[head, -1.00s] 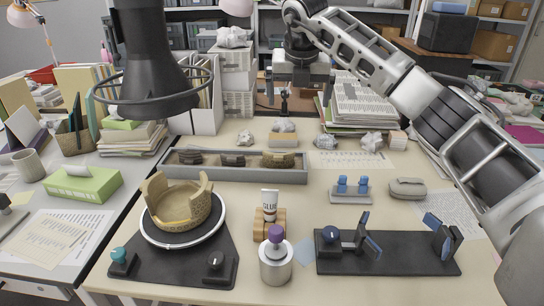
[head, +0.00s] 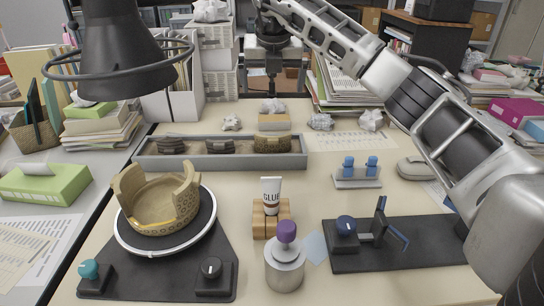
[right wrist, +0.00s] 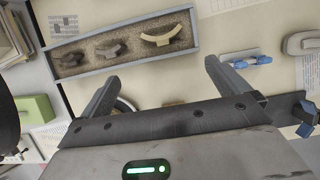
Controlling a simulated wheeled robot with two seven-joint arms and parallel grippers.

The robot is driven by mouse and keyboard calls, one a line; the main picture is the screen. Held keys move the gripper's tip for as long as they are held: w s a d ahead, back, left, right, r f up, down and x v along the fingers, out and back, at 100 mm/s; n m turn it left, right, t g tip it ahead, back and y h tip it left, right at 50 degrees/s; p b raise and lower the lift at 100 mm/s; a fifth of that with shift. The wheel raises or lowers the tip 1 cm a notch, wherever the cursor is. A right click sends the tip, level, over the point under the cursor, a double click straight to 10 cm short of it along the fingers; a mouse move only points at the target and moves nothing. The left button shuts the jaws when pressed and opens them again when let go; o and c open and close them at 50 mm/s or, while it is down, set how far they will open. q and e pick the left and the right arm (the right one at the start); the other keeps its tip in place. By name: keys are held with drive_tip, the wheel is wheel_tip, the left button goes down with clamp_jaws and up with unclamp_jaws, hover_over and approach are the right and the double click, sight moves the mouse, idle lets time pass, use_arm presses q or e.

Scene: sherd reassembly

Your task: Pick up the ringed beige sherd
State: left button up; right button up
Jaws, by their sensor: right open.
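The beige sherd (head: 272,143) lies at the right end of a grey tray (head: 222,162); its ring marks are too small to make out. It also shows in the right wrist view (right wrist: 163,37) as a pale curved piece on the tray's brown lining. Two darker sherds, one at the left (head: 171,146) and one in the middle (head: 220,147), share the tray. My right gripper (head: 272,72) is raised above the back of the table, beyond the tray in the picture. In the right wrist view its fingers (right wrist: 161,70) are apart and empty. My left gripper is not in view.
A partial beige bowl (head: 160,208) stands on a round turntable at the left. A glue tube (head: 271,195) on a wooden block and a purple-topped jar (head: 285,265) stand front centre. A black clamp base (head: 400,256) is at right. Crumpled paper and a small box sit behind the tray.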

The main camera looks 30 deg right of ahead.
sight(273, 139)
drive_tip(key=b+x, duration=0.1)
drive_tip(key=x, duration=0.5)
drive_tip(key=b+x, duration=0.1)
drive_tip(key=x, duration=0.5)
drive_tip(key=s+b+x, duration=0.1)
drive_tip(key=x, duration=0.5)
drive_tip(key=shift+w+f, duration=0.1)
drive_tip(key=shift+f, duration=0.45)
drive_tip(key=shift+r, duration=0.1)
drive_tip(key=c, duration=1.8)
